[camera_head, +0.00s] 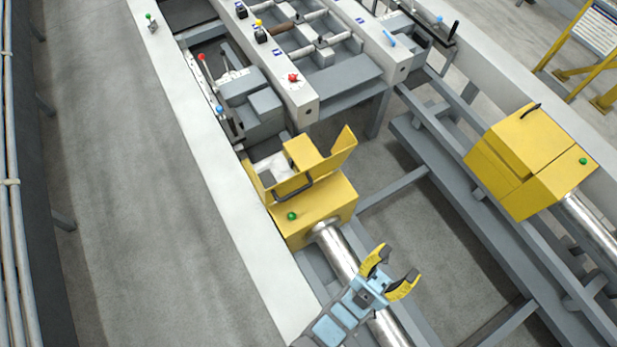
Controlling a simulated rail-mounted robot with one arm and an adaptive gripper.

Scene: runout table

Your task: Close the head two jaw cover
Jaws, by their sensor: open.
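A yellow jaw head (325,208) stands on the near left line with its cover (338,152) swung open. Raised yellow panels stick up from it, and a black handle (294,189) shows on its front side. A green knob (291,216) sits on its top. A second yellow head (530,160) at the right is closed, with a black handle on top. No label tells me which one is head two. My gripper (398,263) is open and empty, with yellow and black fingers. In the picture it is below and right of the open head, apart from it.
A shiny cylindrical bar (338,252) runs from the open head towards my arm. A long white rail (225,185) runs along the left. Grey clamps and a red knob (293,77) stand beyond the head. Open floor (440,240) shows between the two lines.

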